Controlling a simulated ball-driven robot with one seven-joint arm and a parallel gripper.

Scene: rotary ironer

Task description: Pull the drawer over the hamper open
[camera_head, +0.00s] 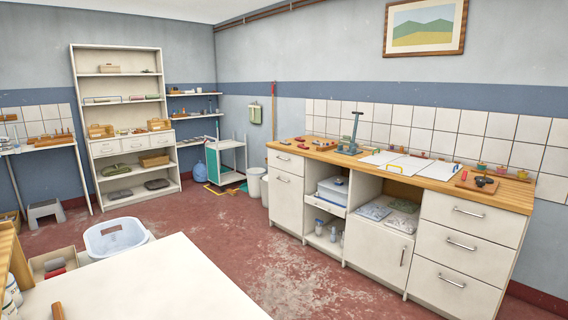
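A long white cabinet with a wooden worktop (330,152) stands along the right wall. At its left end a shallow top drawer (286,163) with a bar handle sits above a taller front (286,205), which also has a handle near its top. The drawer looks shut, its front flush with the cabinet. The tall front may be the hamper; no label shows. My gripper is not in view.
Red floor lies open before the cabinet. A white table (150,285) fills the lower left, with a pale laundry tub (115,238) behind it. White bins (255,184) stand beyond the cabinet's left end. A shelf unit (118,110) stands at the back.

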